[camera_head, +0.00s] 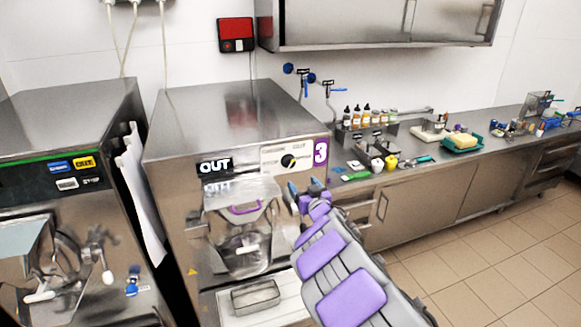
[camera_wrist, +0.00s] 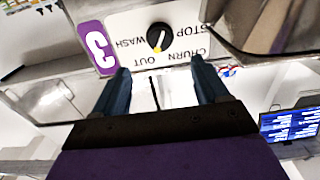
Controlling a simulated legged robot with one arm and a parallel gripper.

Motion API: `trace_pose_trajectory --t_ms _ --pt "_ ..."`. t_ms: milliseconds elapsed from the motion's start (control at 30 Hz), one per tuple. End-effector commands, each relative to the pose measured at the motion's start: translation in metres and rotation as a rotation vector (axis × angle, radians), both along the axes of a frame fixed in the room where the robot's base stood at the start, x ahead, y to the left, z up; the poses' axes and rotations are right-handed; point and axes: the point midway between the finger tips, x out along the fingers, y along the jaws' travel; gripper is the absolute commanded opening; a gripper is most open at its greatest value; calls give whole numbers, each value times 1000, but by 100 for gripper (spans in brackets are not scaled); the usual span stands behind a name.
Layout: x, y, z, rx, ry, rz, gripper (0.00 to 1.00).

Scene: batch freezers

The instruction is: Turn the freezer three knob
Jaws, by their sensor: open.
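The freezer three knob (camera_head: 288,160) is a small black round knob with a pale pointer mark. It sits on a white label panel (camera_head: 272,156) beside a purple "3" sign (camera_head: 320,152), high on the front of the steel freezer (camera_head: 185,200). The wrist view shows the knob (camera_wrist: 158,37) upside down, with the words churn, out, stop and wash around it. My gripper (camera_head: 306,186) is below and in front of the panel. Its two blue fingers are apart and empty in the wrist view (camera_wrist: 160,75), with the knob beyond their tips.
A clear hopper (camera_head: 240,225) with a purple handle is on the freezer front below the panel. A metal pan (camera_head: 256,296) sits under it. Another freezer (camera_head: 60,130) stands left. A counter (camera_head: 440,180) with bottles and tools runs right. Tiled floor is clear at right.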

Motion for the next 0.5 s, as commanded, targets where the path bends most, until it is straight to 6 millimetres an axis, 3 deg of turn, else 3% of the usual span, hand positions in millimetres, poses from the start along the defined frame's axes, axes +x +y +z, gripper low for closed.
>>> trace_pose_trajectory --t_ms 500 --pt "49 15 -1 5 0 1 74"
